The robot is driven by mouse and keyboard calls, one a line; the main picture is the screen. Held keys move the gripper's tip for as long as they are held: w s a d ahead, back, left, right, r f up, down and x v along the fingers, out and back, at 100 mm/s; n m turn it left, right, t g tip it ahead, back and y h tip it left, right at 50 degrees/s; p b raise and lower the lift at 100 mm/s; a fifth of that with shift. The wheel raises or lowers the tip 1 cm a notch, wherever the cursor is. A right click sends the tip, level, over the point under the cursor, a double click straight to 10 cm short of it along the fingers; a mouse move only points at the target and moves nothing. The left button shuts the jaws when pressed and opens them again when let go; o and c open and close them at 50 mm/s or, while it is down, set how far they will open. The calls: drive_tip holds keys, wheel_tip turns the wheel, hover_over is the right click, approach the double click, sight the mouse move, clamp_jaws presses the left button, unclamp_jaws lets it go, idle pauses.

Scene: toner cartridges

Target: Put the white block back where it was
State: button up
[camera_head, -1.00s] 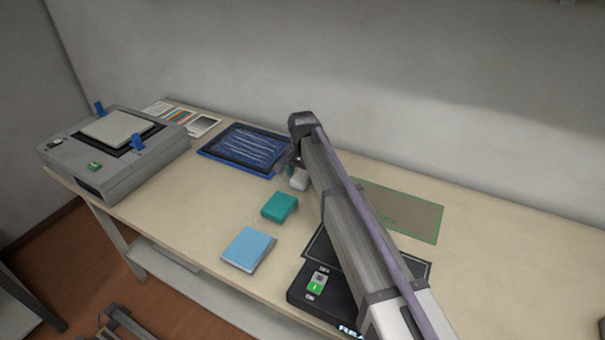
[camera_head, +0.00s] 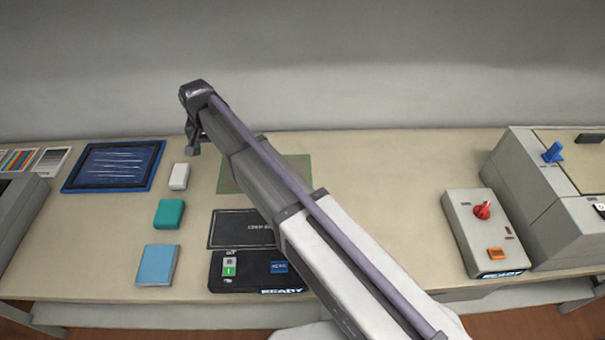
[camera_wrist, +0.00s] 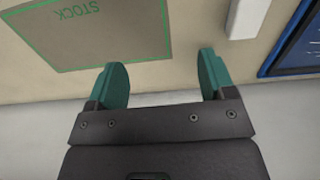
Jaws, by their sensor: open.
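The white block (camera_head: 179,176) stands on the table between the blue-framed tray and the green-outlined mat. Part of it shows at the top edge of the wrist view (camera_wrist: 249,17). My gripper (camera_wrist: 163,75) is open with nothing between its teal fingers. In the head view my gripper (camera_head: 193,148) is up near the back of the table, to the right of the white block and apart from it. The green-outlined area marked STOCK (camera_wrist: 95,30) is partly covered by my arm in the head view.
A teal block (camera_head: 168,214) and a light blue block (camera_head: 157,265) lie in front of the white block. The blue-framed tray (camera_head: 72,187) is at left. A black READY device (camera_head: 240,286) is in front. A grey control box (camera_head: 464,235) with a red knob and a machine (camera_head: 545,215) stand at right.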

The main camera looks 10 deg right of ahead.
drive_tip(key=s+d, duration=1)
drive_tip(key=d, duration=0.4)
drive_tip(key=s+d+n, duration=0.1)
drive_tip(key=s+d, duration=1)
drive_tip(key=d, duration=0.4)
drive_tip(key=shift+d, duration=0.2)
drive_tip(key=shift+r, duration=0.1)
